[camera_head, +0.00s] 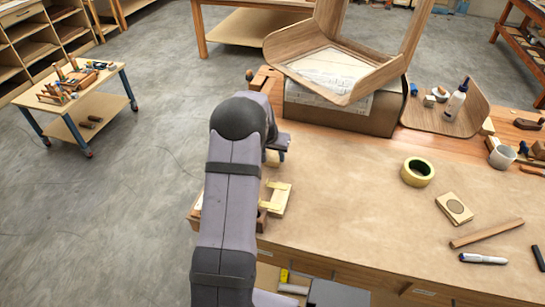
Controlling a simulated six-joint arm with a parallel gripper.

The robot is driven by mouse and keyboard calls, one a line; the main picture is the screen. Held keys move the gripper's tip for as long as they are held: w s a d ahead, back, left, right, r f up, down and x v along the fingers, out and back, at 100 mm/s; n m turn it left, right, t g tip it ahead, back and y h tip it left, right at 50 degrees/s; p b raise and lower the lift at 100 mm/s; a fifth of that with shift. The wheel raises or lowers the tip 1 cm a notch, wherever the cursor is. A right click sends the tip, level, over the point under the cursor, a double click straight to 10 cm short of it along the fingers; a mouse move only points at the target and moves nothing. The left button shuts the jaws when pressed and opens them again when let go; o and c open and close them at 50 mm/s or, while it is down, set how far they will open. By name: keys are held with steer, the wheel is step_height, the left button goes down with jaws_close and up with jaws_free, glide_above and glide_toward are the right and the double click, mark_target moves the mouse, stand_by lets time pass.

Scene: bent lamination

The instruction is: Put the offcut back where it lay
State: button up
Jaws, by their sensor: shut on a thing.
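My gripper (281,151) is over the left end of the workbench, largely hidden behind my own arm. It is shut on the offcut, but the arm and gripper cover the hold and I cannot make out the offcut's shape. Pale wooden pieces (279,196) lie just below the gripper at the bench's left edge, partly covered by my arm. I cannot tell whether any of them touches the gripper or what it holds.
The bent plywood shell (335,75) stands on a dark box behind the gripper. A tape roll (417,172), a square block with a round mark (455,208), a wooden strip (487,233) and a marker (483,258) lie to the right. The bench's middle (340,205) is clear.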

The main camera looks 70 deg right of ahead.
steer(key=shift+f, duration=1)
steer(key=shift+f, duration=0.15)
steer(key=o, duration=1.1)
steer(key=shift+c, duration=0.2)
steer(key=shift+r+p, duration=0.25)
steer(key=shift+p, duration=0.05)
steer(key=b+v, duration=0.4)
steer(key=v, duration=0.7)
steer(key=shift+a+r+b, duration=0.15)
steer(key=shift+r+b, duration=0.2)
steer(key=shift+r, duration=0.05)
